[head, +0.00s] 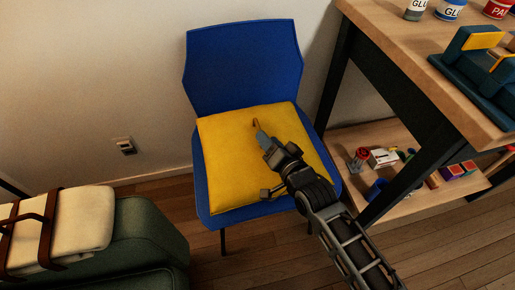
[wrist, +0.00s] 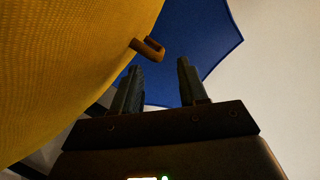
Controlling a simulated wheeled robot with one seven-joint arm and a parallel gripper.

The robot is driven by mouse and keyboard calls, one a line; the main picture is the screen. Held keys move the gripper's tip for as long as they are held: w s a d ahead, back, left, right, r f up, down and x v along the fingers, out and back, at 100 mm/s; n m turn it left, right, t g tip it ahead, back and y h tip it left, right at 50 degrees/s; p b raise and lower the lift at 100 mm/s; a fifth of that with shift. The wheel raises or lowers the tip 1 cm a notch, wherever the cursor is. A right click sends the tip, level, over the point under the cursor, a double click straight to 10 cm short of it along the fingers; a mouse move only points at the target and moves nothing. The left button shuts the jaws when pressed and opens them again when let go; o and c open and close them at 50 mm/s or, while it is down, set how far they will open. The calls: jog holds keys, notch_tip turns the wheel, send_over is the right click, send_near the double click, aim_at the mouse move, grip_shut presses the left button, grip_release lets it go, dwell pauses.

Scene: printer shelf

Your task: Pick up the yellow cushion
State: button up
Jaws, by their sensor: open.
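The yellow cushion (head: 235,150) lies on the seat of a blue chair (head: 245,62). My gripper (head: 260,130) is over the cushion in the head view, toward its back part, and hides some of it. In the wrist view the cushion (wrist: 70,70) fills the left side. A small brown loop or tab (wrist: 148,48) sticks out from the cushion just beyond my fingertips. My gripper (wrist: 162,80) is open there, with nothing seen between the two fingers. The chair's blue backrest (wrist: 195,45) is behind. I cannot tell whether a finger touches the cushion.
A wooden workbench (head: 420,75) with dark legs stands at the right, with cans on top and small items on its lower shelf (head: 400,207). A green case (head: 145,240) with a strapped cream bundle (head: 80,225) is at the lower left. A wall outlet (head: 125,146) is behind.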

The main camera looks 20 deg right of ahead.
jog(key=b+x, duration=0.1)
jog(key=x, duration=0.4)
jog(key=shift+w, duration=0.3)
jog(key=shift+c, duration=0.3)
grip_shut()
dwell(0.8)
